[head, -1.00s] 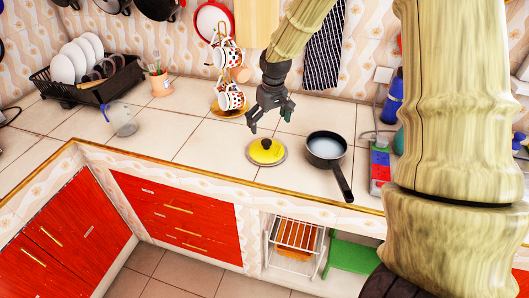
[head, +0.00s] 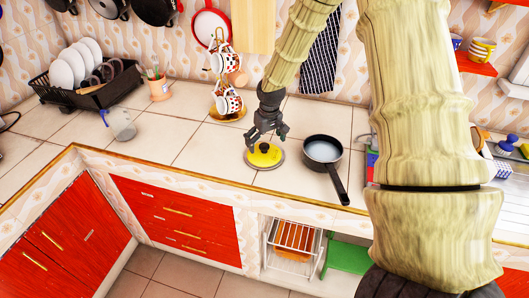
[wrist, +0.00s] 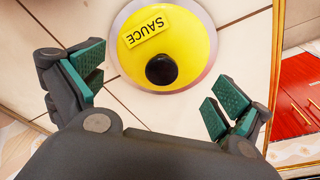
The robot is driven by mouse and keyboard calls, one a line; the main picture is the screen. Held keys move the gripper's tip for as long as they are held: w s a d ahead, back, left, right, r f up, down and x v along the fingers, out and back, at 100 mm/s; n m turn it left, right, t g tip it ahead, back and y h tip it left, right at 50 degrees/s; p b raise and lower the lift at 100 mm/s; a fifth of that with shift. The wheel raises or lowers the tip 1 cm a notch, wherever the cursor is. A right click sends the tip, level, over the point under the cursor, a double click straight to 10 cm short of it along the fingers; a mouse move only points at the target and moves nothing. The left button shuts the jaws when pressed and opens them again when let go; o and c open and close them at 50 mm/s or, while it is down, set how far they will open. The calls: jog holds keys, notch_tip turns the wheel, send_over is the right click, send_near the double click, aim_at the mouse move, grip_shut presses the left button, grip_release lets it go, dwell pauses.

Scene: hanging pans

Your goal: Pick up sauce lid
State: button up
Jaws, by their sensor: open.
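The sauce lid (head: 264,154) is a yellow disc with a grey rim and a dark knob, lying on the tiled counter left of the black pan. In the wrist view the lid (wrist: 190,50) carries a yellow "SAUCE" label, and its black knob (wrist: 161,69) points towards the camera. My gripper (head: 266,139) is open and empty, just above the lid. In the wrist view its green-padded fingers (wrist: 160,92) are spread wide, with the knob between and a little beyond them. I cannot tell whether any fingertip touches the lid.
A black saucepan (head: 323,150) stands close right of the lid, its handle towards the counter's front edge. A mug rack (head: 227,100) stands behind to the left. A glass jar (head: 121,124) and dish rack (head: 85,85) are further left. The counter between jar and lid is clear.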

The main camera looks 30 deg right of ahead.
aim_at(264, 145)
jog(key=shift+w+f+p, duration=0.15)
jog(key=shift+f+p, duration=0.1)
jog(key=shift+f, duration=0.55)
jog(key=shift+w+f+p, duration=0.1)
jog(key=shift+f+p, duration=0.1)
jog(key=shift+f, duration=0.6)
